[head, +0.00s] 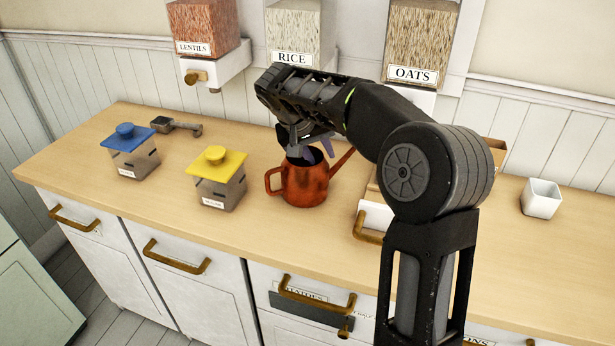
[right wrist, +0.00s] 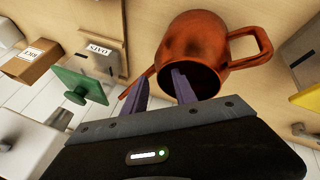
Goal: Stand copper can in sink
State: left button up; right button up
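The copper can (head: 304,184), with a loop handle on its left and a long spout on its right, stands upright on the wooden counter. It also shows in the right wrist view (right wrist: 195,40), its dark mouth facing the fingers. My right gripper (head: 308,150) is over the can's mouth, fingers pointing down. In the right wrist view my right gripper (right wrist: 160,90) has its two purple fingers apart. One finger overlaps the mouth and the other is beside the spout; I cannot tell whether either touches. My left gripper is not in view. No sink shows.
A yellow-lidded canister (head: 216,180) stands left of the can, a blue-lidded one (head: 131,152) farther left with a dark scoop (head: 177,126) behind it. A white cup (head: 541,198) stands right. Lentils, rice and oats dispensers (head: 293,35) hang behind. My arm hides part of the right counter.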

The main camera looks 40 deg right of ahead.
aim_at(324, 161)
jog(key=p+x, duration=0.1)
jog(key=x, duration=0.3)
jog(key=shift+w+d+f, duration=0.1)
jog(key=shift+f, duration=0.15)
jog(key=shift+c, duration=0.5)
grip_shut()
dwell(1.0)
